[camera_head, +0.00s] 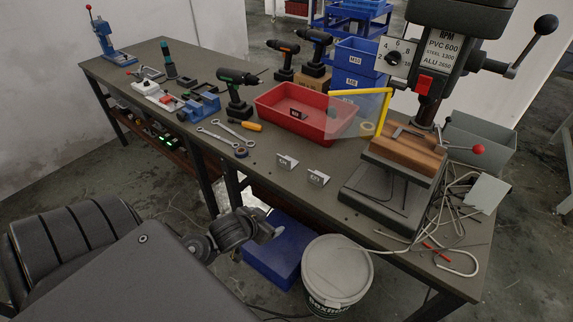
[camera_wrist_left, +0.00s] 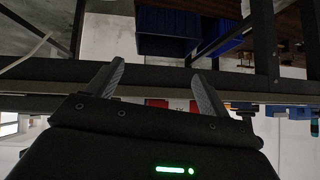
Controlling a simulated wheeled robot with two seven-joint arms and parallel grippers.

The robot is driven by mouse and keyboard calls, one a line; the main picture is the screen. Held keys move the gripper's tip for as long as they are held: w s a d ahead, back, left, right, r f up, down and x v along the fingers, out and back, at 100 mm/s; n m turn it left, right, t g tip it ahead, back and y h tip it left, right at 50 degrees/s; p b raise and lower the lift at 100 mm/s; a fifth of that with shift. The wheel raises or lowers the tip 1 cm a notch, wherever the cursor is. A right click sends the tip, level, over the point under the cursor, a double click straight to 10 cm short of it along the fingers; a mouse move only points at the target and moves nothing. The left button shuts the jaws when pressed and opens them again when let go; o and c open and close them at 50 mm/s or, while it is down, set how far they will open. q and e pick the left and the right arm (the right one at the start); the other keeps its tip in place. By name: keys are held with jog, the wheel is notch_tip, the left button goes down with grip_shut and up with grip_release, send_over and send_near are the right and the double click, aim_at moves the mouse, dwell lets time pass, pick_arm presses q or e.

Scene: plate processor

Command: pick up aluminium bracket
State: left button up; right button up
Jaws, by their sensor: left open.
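Two small aluminium brackets lie on the workbench (camera_head: 215,165) near its front edge. One bracket (camera_head: 287,161) is left of the other bracket (camera_head: 318,178), and both have dark markings. A silvery angled piece (camera_head: 298,113) also lies inside the red tray (camera_head: 270,102). My left gripper (camera_head: 268,234) is in front of the bench and below its top, apart from the brackets. In the left wrist view, the left gripper (camera_wrist_left: 157,72) has its two fingers spread with nothing between them. The brackets are not clearly seen there. My right gripper is not in view.
A drill press (camera_head: 405,150) with a yellow-framed guard stands right of the brackets. Wrenches (camera_head: 226,135), an orange-handled tool (camera_head: 245,125) and a tape roll (camera_head: 241,152) lie to their left. A blue bin (camera_head: 285,250) and a white bucket (camera_head: 336,270) stand below the front edge.

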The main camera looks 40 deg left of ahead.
aim_at(283, 161)
pick_arm(q)
jog(key=w+a+r+t+h, duration=0.1)
jog(key=w+a+r+t, duration=0.3)
jog(key=w+a+r, duration=0.55)
jog(key=shift+n, duration=0.3)
jog(key=shift+d+f+x, duration=0.15)
jog(key=shift+x, duration=2.7)
jog(key=shift+d+f+x, duration=0.15)
jog(key=shift+x, duration=2.75)
jog(key=shift+s, duration=0.15)
jog(key=c, duration=1.2)
jog(key=shift+o, duration=0.2)
jog(key=shift+r, duration=0.15)
